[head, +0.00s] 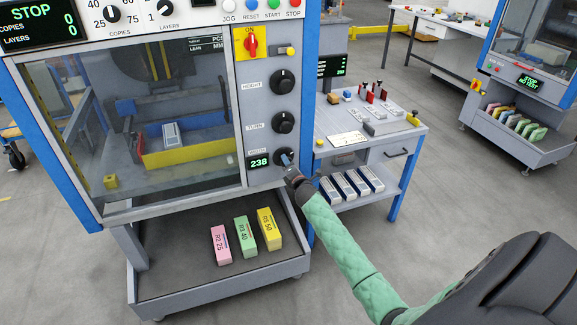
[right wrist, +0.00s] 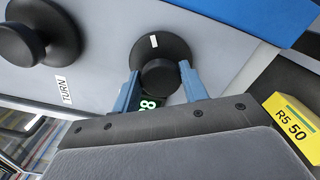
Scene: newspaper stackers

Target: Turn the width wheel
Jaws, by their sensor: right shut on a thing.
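The width wheel (head: 282,154) is the lowest of three black knobs on the machine's front panel, beside a green display (head: 259,162) that reads 238. My right gripper (head: 288,162) is at this wheel, its arm coming up from the lower right. In the right wrist view, the two blue fingers of the gripper (right wrist: 160,84) stand on either side of the wheel's black hub (right wrist: 159,77), shut on it. A white mark shows on the wheel's rim (right wrist: 154,42). The gripper partly hides the display there. My left gripper is not in view.
The turn knob (head: 283,122) and height knob (head: 284,82) sit above the wheel. Pink, green and yellow blocks (head: 244,238) stand on the lower tray (head: 178,296). A side table (head: 402,130) with small parts stands close on the right.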

